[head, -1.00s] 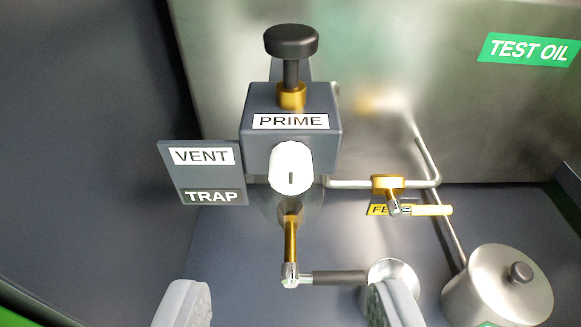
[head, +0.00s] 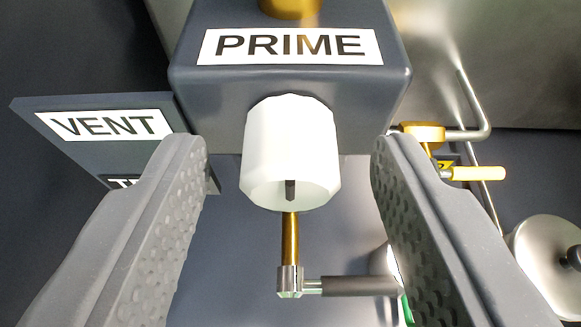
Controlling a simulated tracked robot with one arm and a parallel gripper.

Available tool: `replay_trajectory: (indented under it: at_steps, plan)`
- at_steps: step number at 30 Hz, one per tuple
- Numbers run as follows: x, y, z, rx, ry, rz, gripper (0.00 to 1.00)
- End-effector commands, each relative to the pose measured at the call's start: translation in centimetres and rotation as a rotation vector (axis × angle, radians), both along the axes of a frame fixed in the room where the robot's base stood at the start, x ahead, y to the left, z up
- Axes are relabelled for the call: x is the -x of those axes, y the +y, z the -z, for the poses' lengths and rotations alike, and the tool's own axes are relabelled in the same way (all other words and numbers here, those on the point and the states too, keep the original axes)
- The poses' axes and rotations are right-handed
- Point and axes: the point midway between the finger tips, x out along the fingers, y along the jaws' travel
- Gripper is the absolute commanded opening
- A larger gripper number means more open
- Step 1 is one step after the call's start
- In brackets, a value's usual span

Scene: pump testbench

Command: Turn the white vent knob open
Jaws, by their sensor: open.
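The white vent knob (head: 290,145) is a faceted white cap on the front of the dark grey PRIME block (head: 225,100). A dark mark shows low on its face, pointing down. My gripper (head: 288,150) is open, with one grey studded finger to the left of the knob and one to the right. Clear gaps show between the knob and both fingers, so neither appears to touch it. The VENT plate (head: 75,150) is left of the block, and its lower label is mostly hidden by the left finger.
Below the knob hang a brass stem (head: 290,238) and a lever with a dark grip (head: 358,286), which reaches right toward the right finger. A brass valve with a yellow handle (head: 475,173) and a metal pot (head: 548,255) are at the right.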

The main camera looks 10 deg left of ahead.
Motion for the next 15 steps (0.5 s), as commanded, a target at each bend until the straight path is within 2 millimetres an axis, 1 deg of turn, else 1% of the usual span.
replay_trajectory:
  at_steps: [2, 3, 5, 6, 7, 15]
  plan:
    - [0.01, 0.00, 0.00, 0.000, 0.000, 0.000, 0.47]
    - [0.01, -0.01, 0.00, 0.000, 0.000, 0.000, 0.36]
    - [0.01, 0.00, 0.00, 0.000, 0.000, 0.000, 0.19]
    - [0.02, -0.01, 0.00, 0.000, 0.000, 0.000, 0.08]
    - [0.01, 0.00, -0.02, 0.000, 0.000, 0.000, 0.02]
    - [0.00, -0.05, -0.04, -0.015, 0.004, 0.001, 0.02]
